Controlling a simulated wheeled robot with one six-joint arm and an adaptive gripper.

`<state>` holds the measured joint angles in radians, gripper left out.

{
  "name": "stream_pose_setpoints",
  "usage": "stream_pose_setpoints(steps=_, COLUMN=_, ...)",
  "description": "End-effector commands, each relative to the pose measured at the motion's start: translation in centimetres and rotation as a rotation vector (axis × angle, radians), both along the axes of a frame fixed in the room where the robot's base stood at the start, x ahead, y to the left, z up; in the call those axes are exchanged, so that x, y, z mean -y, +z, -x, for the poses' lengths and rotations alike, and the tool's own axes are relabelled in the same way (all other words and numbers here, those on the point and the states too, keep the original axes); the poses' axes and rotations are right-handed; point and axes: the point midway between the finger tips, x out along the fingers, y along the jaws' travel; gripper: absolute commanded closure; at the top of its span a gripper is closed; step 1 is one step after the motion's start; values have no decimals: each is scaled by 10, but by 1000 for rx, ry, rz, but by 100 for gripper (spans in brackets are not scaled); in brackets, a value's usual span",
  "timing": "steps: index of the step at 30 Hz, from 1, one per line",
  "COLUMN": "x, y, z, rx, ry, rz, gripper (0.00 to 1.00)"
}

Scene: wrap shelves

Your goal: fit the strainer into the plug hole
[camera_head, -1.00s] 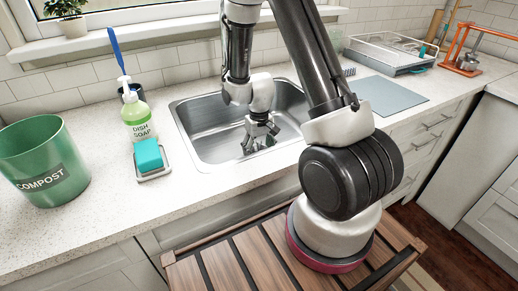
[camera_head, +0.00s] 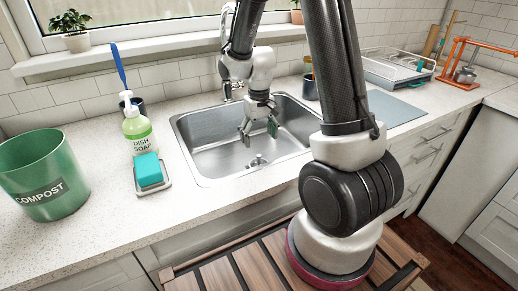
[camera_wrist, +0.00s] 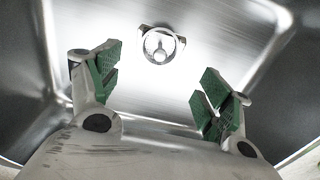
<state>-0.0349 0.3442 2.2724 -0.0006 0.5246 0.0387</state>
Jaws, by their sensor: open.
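The sink (camera_head: 199,165) is a steel basin set in the counter. The strainer (camera_head: 257,160) is a small metal piece at the plug hole on the basin floor, free of my gripper. In the wrist view the strainer (camera_wrist: 159,46) shows as a shiny round piece within the dark-edged plug hole (camera_wrist: 178,37). I cannot tell whether it sits flush. My gripper (camera_head: 259,133) is open and empty, above the strainer inside the basin. In the wrist view my gripper (camera_wrist: 160,88) has its green-padded fingers spread wide, with nothing between them.
A dish soap bottle (camera_head: 138,130) and a teal sponge (camera_head: 148,169) on a small tray stand left of the sink. A green compost bin (camera_head: 42,172) is farther left. A cup (camera_head: 310,86) stands behind the sink. A grey mat (camera_head: 396,107) and dish rack (camera_head: 385,65) are at right.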

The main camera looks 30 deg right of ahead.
Motion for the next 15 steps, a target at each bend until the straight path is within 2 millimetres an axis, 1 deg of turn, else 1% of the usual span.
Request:
stream_pose_setpoints(steps=5, x=0, y=21, z=2, rx=11, ry=0, rz=0, gripper=21)
stream_pose_setpoints(steps=7, x=1, y=39, z=7, rx=30, ry=0, rz=-1, gripper=21)
stream_pose_setpoints(steps=8, x=2, y=50, z=11, rx=43, ry=-1, rz=-2, gripper=21)
stream_pose_setpoints(steps=11, x=4, y=94, z=31, rx=96, ry=-1, rz=-3, gripper=21)
stream_pose_setpoints(steps=12, x=5, y=113, z=42, rx=121, ry=-1, rz=-4, gripper=21)
stream_pose_setpoints(steps=14, x=7, y=139, z=62, rx=158, ry=0, rz=-4, gripper=21)
stream_pose_setpoints(steps=15, x=8, y=155, z=76, rx=182, ry=0, rz=-4, gripper=21)
